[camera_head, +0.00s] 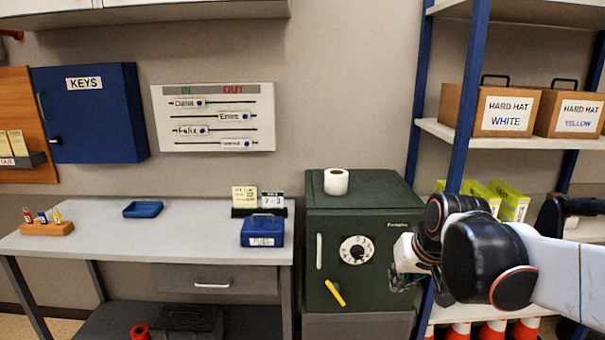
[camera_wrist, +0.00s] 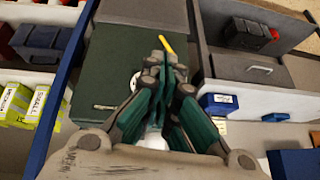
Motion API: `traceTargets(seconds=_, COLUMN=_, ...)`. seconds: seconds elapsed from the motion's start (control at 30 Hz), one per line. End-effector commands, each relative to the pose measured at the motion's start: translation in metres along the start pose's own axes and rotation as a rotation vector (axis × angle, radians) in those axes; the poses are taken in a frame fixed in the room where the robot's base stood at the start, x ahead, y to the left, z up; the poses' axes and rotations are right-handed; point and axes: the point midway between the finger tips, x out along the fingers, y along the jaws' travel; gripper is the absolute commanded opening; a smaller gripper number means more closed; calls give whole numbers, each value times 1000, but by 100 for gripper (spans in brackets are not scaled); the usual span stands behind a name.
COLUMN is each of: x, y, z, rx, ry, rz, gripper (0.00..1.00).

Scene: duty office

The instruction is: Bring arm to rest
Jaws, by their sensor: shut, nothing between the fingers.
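My gripper (camera_head: 405,268) is at the right of the head view, in front of the right side of the green safe (camera_head: 375,202). My arm reaches in from the right edge, past the blue-framed shelf. In the wrist view my gripper (camera_wrist: 172,70) has its green-padded fingers together, with nothing held. The safe (camera_wrist: 110,70) lies behind the fingers there, with its yellow handle (camera_wrist: 166,43) just past the fingertips. The safe door looks closed. The fingers cover part of the white dial in the wrist view.
A white roll (camera_head: 336,182) stands on the safe. The shelf's blue post (camera_head: 465,110) is close to my arm. Hard hat boxes (camera_head: 508,112) sit on the shelf, and orange cones (camera_head: 492,330) are below. The desk (camera_head: 95,235) at left holds a blue box (camera_head: 262,232) and has bare space.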

Motion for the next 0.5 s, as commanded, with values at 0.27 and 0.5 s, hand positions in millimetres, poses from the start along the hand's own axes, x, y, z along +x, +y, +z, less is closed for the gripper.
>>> traceTargets(seconds=0.27, x=-47, y=-2, z=72, rx=-28, ry=40, rz=34, gripper=0)
traceTargets(seconds=0.5, x=-67, y=0, z=132, rx=-54, ry=74, rz=61, gripper=0)
